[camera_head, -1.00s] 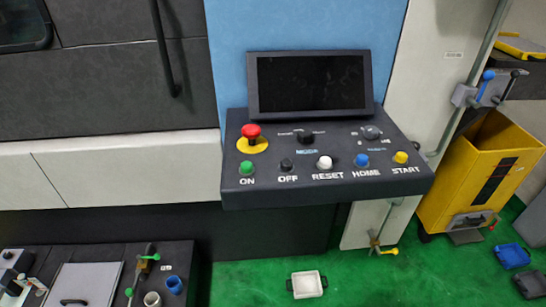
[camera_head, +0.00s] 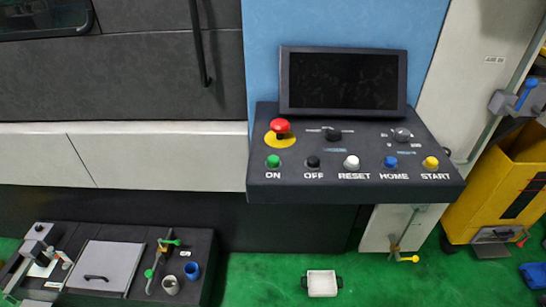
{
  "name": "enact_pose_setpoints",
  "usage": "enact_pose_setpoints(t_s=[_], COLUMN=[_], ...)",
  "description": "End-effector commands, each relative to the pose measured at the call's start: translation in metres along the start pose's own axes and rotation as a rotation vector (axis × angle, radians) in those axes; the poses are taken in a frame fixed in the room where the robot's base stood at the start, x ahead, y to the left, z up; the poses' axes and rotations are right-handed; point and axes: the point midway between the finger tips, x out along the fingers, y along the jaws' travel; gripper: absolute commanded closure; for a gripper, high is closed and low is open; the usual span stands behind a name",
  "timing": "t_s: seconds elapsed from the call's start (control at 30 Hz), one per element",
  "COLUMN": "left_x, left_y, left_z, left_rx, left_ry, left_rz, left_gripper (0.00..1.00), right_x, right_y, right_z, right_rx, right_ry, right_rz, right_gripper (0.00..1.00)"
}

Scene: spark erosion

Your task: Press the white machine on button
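The control panel (camera_head: 300,190) juts out from the machine front under a dark screen (camera_head: 343,80). On its front row, a green button (camera_head: 273,161) sits above the label ON. A white button (camera_head: 351,162) sits above the label RESET. A black button (camera_head: 313,162) is marked OFF, a blue one (camera_head: 390,162) HOME and a yellow one (camera_head: 430,163) START. A red mushroom button (camera_head: 280,127) on a yellow base stands behind the green one. Neither of my grippers shows in the head view.
A yellow bin (camera_head: 500,190) stands right of the machine. A white tray (camera_head: 321,284) lies on the green floor (camera_head: 400,290) below the panel. A low dark bench (camera_head: 205,260) with fixtures is at lower left. The space before the panel looks clear.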

Motion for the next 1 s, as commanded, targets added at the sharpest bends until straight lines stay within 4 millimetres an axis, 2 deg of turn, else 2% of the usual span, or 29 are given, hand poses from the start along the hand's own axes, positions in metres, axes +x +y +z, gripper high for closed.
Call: enact_pose_setpoints(t_s=[0.03, 0.27, 1.0], left_x=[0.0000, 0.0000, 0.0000], left_y=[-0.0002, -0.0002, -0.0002], left_z=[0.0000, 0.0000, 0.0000], left_rx=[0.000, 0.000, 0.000], left_ry=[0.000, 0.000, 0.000], left_rz=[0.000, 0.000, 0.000], left_gripper=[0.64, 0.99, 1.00], right_x=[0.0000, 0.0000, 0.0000], right_y=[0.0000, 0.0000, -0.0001], right_z=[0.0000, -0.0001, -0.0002], right_rx=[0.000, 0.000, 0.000], right_ry=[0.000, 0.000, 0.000], right_rz=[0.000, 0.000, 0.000], right_gripper=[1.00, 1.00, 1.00])
